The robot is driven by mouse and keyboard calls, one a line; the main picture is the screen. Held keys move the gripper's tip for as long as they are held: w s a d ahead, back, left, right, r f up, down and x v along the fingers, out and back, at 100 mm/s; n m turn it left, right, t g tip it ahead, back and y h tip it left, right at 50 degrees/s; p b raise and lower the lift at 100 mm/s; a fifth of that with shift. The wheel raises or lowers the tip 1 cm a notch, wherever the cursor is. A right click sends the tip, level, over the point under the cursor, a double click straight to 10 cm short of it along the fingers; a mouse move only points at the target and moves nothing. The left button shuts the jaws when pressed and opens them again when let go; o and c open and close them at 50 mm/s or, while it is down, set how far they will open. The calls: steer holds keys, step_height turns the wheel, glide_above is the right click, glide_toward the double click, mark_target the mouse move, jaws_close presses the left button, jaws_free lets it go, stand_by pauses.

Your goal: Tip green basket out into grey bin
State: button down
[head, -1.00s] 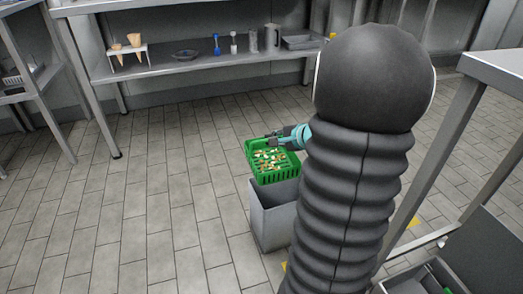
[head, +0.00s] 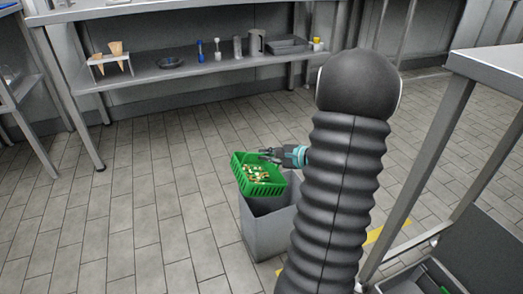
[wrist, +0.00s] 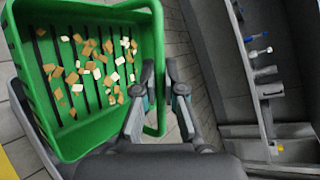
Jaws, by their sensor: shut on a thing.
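The green basket (head: 240,163) hangs from my gripper (head: 264,154), above the left part of the grey bin's opening. It is somewhat tilted in the head view, and holds several small tan and white pieces (head: 258,173).
A steel shelf (head: 120,83) along the wall bears cones in a stand, a dark dish and utensils. A steel table (head: 490,62) stands at the right, with an open grey container (head: 437,280) below it. The tiled floor at left is clear.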

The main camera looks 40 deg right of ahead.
steer(key=d, duration=0.1)
steer(key=m+t+y, duration=0.1)
steer(key=d+f+m+p, duration=0.1)
steer(key=shift+s+d+t+y, duration=0.3)
steer(key=shift+s+d, duration=0.05)
steer(key=shift+s+d+f+m+t+y, duration=0.15)
steer(key=shift+d+f+m+t+y, duration=0.25)
steer(key=shift+d+m, duration=0.25)
steer(key=shift+s+d+f+m+t+y, duration=0.15)
steer(key=shift+d+f+m+t+y, duration=0.1)
steer(key=shift+d+m+t, duration=0.3)
steer(key=shift+s+d+f+m+t+b, duration=0.15)
steer(key=shift+d+f+m+t, duration=0.2)
steer(key=shift+d+m, duration=0.25)
steer(key=shift+s+d+f+m+t+b, duration=0.1)
steer(key=shift+d+f+m+t, duration=0.2)
steer(key=shift+d+m+t, duration=0.3)
steer(key=shift+s+d+f+m+t+b, duration=0.15)
steer(key=shift+d+f+m+t, duration=0.2)
steer(key=shift+m, duration=0.35)
